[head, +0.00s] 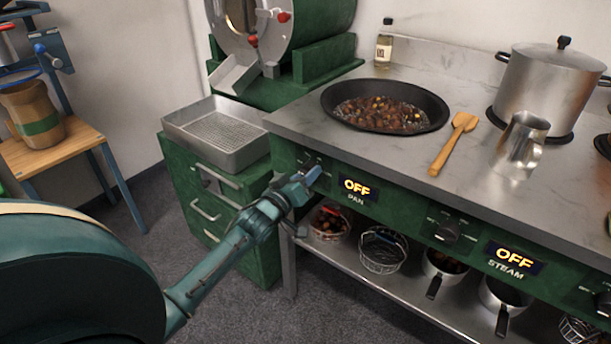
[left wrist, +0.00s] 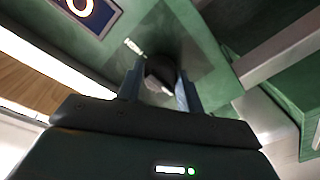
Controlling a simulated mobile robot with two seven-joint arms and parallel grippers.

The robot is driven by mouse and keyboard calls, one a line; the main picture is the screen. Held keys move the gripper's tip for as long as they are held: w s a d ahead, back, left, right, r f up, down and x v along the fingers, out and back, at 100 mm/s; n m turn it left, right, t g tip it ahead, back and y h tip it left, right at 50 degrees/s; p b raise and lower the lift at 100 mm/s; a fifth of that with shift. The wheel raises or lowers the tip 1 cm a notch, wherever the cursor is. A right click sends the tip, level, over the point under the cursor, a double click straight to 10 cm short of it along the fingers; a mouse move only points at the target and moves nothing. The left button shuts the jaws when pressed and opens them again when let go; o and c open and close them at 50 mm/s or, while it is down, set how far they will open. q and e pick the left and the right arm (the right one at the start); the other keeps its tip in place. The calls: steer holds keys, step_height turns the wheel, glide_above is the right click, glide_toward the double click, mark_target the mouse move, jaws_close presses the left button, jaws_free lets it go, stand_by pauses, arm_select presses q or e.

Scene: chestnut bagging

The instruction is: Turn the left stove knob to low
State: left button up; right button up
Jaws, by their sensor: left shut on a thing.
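The left stove knob (left wrist: 160,72) is a dark round knob on the green front panel. My left gripper (head: 308,180) reaches it from the lower left in the head view and mostly covers it there. In the left wrist view the two fingers of this gripper (left wrist: 160,92) stand on either side of the knob, shut on it. The display beside it, marked PAN (head: 357,188), reads OFF. The knob's exact angle is hard to tell. My right gripper is not in view.
A pan of chestnuts (head: 390,108) sits on the stove top above the knob. A second knob (head: 447,232) and a STEAM display (head: 514,257) reading OFF are to the right. A steel tray (head: 218,157) on a green cabinet (head: 205,190) is to the left.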

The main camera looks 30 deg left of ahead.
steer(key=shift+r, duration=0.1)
arm_select(q)
steer(key=m+p, duration=0.1)
steer(key=m, duration=0.5)
steer(key=m+p, duration=0.1)
steer(key=m, duration=0.5)
steer(key=shift+a+f+t+h, duration=0.1)
steer(key=shift+a+t+h, duration=0.05)
steer(key=shift+t+h, duration=0.2)
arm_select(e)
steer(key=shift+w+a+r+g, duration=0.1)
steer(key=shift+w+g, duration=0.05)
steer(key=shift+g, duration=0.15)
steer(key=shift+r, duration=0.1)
